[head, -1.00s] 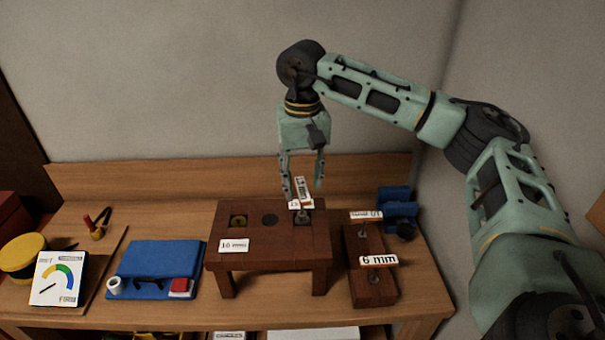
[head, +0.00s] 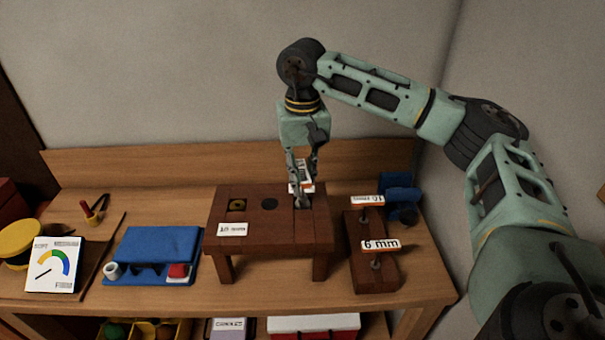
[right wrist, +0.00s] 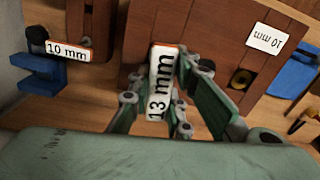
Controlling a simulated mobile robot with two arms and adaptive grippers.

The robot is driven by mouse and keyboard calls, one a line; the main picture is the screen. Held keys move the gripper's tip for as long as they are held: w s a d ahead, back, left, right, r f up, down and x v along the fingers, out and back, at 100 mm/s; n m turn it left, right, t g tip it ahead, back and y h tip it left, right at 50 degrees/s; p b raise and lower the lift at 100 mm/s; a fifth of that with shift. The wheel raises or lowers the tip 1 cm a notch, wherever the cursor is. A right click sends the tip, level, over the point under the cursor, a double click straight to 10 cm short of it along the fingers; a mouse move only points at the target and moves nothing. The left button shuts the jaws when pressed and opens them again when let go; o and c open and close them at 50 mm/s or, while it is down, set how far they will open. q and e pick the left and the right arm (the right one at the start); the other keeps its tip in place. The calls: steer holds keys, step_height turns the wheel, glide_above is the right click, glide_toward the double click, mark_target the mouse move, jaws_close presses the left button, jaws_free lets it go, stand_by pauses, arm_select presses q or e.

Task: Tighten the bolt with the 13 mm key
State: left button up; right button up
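The 13 mm key (head: 300,176) stands at the right end of the small dark wooden block table (head: 268,240). Its white "13 mm" label faces up in the right wrist view (right wrist: 160,85). The fingers also show in the right wrist view. The key's lower end and any bolt under it are hidden. A brass-coloured round part (head: 237,205) sits in the block's left recess. My left gripper is out of view.
A wooden key stand (head: 374,270) to the right holds the 6 mm key (head: 380,245) and the 10 mm key (head: 367,201), near a blue vise-like object (head: 402,194).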

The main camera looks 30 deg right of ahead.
jaws_close()
steer(key=m, duration=0.4)
steer(key=o, duration=0.8)
jaws_free()
steer(key=shift+r+p, duration=2.55)
steer(key=shift+r, duration=1)
